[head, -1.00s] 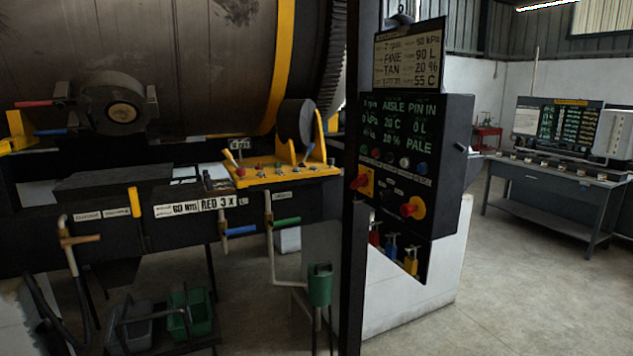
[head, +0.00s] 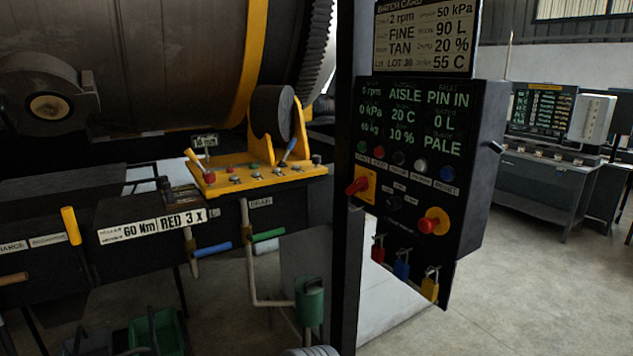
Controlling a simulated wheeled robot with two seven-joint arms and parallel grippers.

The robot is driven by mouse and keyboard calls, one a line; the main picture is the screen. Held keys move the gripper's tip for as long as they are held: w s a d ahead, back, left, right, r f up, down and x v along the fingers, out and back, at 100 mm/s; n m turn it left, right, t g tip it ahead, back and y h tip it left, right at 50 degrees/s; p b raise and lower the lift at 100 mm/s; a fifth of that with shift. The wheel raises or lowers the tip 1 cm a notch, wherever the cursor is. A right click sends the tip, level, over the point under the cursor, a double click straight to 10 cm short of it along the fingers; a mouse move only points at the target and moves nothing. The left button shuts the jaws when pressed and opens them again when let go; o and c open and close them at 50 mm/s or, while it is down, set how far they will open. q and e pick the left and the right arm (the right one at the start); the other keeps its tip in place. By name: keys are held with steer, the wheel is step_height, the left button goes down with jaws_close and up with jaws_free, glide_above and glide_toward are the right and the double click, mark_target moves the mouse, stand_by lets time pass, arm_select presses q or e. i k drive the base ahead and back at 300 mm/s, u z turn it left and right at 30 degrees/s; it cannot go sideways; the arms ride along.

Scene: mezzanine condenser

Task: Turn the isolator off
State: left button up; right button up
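A black control panel (head: 471,210) stands at centre right on a dark post. On its left side a red rotary handle (head: 357,186) sits on a yellow square plate (head: 366,197); it looks like the isolator. The handle points down and left, at a slant, and I cannot read its position marks. A red push button on a yellow round base (head: 434,221) sits lower right of it. Neither of my grippers shows clearly; a grey ribbed piece at the bottom edge may be part of my arm. Nothing touches the handle.
A yellow lever console (head: 260,178) and a large drum (head: 130,60) are at left. The floor at right is clear up to a grey bench (head: 545,185).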

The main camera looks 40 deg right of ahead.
mark_target(361, 184)
steer(key=z, duration=0.5)
steer(key=i, duration=0.9)
steer(key=z, duration=0.85)
